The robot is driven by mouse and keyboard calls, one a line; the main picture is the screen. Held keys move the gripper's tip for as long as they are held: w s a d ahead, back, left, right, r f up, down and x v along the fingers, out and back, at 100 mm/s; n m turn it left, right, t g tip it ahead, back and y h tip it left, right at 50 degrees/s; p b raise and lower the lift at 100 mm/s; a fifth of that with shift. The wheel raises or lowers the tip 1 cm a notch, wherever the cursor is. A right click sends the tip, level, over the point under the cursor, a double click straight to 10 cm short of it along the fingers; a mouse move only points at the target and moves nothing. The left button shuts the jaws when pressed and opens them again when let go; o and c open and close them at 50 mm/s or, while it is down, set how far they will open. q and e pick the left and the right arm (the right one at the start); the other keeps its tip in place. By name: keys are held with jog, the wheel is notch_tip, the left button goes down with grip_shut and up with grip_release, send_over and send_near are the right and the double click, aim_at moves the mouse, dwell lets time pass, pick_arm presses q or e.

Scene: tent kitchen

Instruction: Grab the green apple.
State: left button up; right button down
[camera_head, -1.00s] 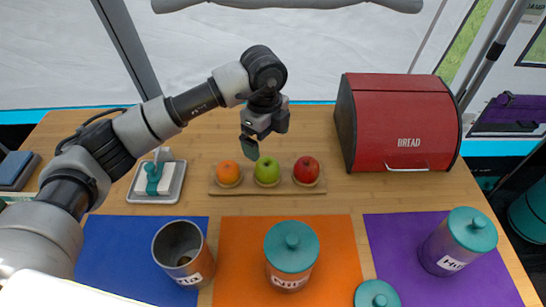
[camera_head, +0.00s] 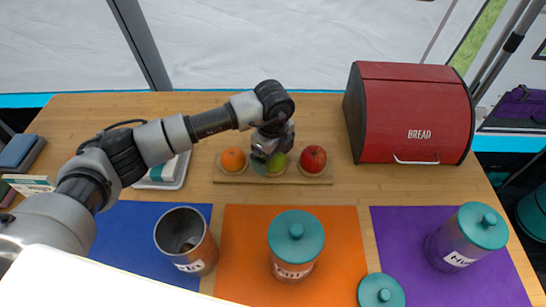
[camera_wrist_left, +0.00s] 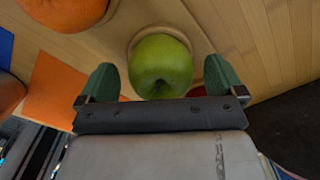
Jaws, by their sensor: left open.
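The green apple (camera_head: 278,162) sits in the middle of a wooden fruit board, between an orange (camera_head: 233,159) and a red apple (camera_head: 313,158). My left gripper (camera_head: 268,160) is at the green apple and partly hides it in the head view. In the left wrist view the green apple (camera_wrist_left: 160,66) lies between and just ahead of the two green fingertips (camera_wrist_left: 160,80), which are spread apart on either side of it. My left gripper is open. My right gripper is not in view.
The wooden board (camera_head: 225,177) holds the fruit. A red bread box (camera_head: 415,110) stands to the right. An open metal canister (camera_head: 190,245), teal-lidded canisters (camera_head: 296,245) (camera_head: 468,240) and a loose teal lid (camera_head: 381,291) stand in front on coloured mats.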

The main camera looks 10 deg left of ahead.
pick_arm(q)
jog(key=shift+f, duration=0.2)
jog(key=c, duration=1)
jog(key=shift+c, duration=0.2)
jog(key=shift+r, duration=0.15)
